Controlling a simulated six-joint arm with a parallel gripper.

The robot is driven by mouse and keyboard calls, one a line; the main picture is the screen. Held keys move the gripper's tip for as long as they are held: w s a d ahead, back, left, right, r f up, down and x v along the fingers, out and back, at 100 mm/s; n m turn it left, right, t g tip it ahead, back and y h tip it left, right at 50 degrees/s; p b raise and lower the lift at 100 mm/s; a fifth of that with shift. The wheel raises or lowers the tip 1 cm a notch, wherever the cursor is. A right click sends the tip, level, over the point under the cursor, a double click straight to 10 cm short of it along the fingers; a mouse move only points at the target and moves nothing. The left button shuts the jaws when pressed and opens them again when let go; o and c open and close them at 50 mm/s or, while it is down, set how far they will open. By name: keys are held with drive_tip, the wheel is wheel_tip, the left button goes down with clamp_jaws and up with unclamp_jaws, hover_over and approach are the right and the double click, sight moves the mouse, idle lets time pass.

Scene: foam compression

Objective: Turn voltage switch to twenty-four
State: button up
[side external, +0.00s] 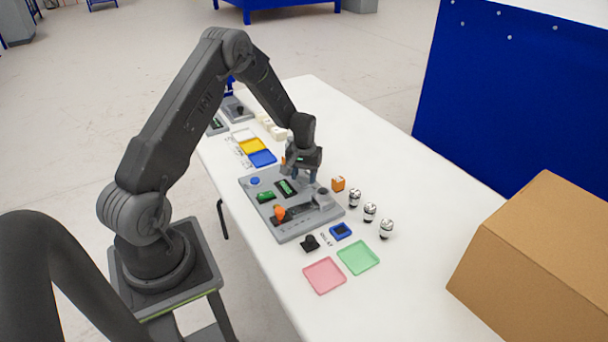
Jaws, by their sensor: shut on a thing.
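A grey control panel (301,223) lies on the white table. It carries an orange knob (280,213) near its front left, a blue round button (254,181), a green part (266,197), a dark display strip (287,187) and a dark round part (323,191) at the right. I cannot tell which control is the voltage switch, and its setting is too small to read. My gripper (304,177) points down at the panel's back right part, shut on a small part hidden between its fingers. A bit of orange shows beside the gripper.
An orange cube (338,184) and silver bulb-like parts (370,211) stand right of the panel. In front lie a blue part (341,231), a black part (310,243), a pink tray (325,276) and a green tray (358,258). A cardboard box (540,255) is at the right.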

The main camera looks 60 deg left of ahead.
drive_tip(key=shift+m, duration=1.1)
drive_tip(key=o, duration=0.9)
drive_tip(key=shift+r, duration=0.1)
wheel_tip(320, 180, up, 14)
drive_tip(key=shift+f, duration=0.15)
